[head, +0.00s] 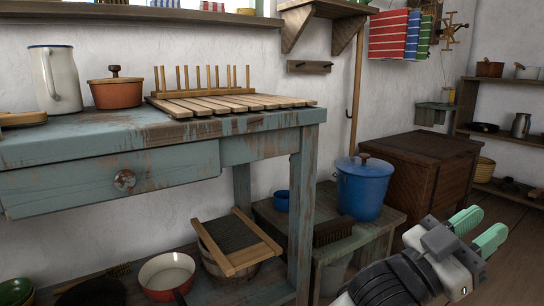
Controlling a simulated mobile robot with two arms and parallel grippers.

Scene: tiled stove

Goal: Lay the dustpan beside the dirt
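I cannot make out a dustpan or any dirt in the head view.
A worn blue table (170,135) fills the left, with a jug (55,80), a lidded brown pot (116,90) and a slatted rack (235,100). A low bench (380,228) holds a blue pot (362,192) and a dark brush (333,231). A wooden chest (425,175) stands behind. Floor (515,265) shows at right.

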